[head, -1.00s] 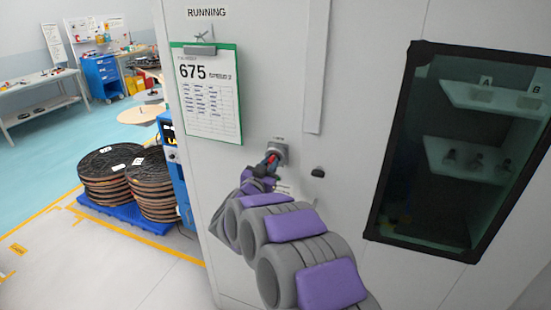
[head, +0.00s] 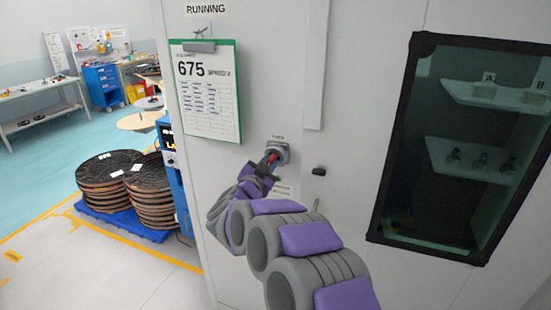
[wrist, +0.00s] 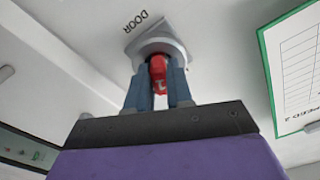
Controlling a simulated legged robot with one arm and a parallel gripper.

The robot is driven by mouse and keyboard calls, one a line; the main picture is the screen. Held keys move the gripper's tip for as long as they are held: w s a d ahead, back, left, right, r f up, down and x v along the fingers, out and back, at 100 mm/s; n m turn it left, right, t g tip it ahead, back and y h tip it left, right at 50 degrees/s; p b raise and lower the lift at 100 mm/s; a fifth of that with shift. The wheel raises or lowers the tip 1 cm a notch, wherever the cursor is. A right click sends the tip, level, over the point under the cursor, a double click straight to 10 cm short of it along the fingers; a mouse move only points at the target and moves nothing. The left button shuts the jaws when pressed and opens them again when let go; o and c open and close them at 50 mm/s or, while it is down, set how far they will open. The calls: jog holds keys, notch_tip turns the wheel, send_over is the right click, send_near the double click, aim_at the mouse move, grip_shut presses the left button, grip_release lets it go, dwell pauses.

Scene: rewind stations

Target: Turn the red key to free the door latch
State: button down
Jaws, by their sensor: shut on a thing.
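The red key (wrist: 158,72) sits in a round grey lock (wrist: 162,47) on the white machine panel, beside a label reading DOOR. My gripper (wrist: 158,88) is shut on the red key, one blue-grey finger on each side of it. A small red part of the key (head: 272,157) shows between the fingers. The key's inner end is hidden in the lock. The door latch cannot be made out for certain.
A clipboard with a sheet reading 675 (head: 207,95) hangs left of the lock. A small black knob (head: 319,171) is on the panel to the right. A dark-framed window (head: 455,150) is farther right. Stacked reels (head: 110,180) stand on a blue pallet at the left.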

jog(key=shift+m+b, duration=0.6)
jog(key=shift+m, duration=0.1)
jog(key=shift+a+m+b, duration=0.15)
jog(key=shift+m+b, duration=2.35)
jog(key=shift+b, duration=0.2)
jog(key=shift+r+m+b, duration=0.1)
jog(key=shift+m+b, duration=1.15)
jog(key=shift+m, duration=0.05)
jog(key=shift+m+g+b, duration=0.3)
jog(key=shift+m+b, duration=1.25)
jog(key=shift+m, duration=0.05)
jog(key=shift+r+m, duration=0.15)
jog(key=shift+m, duration=0.45)
jog(key=c, duration=1.4)
grip_release()
jog(key=shift+m, duration=0.4)
jog(key=shift+c, duration=0.2)
jog(key=o, duration=0.5)
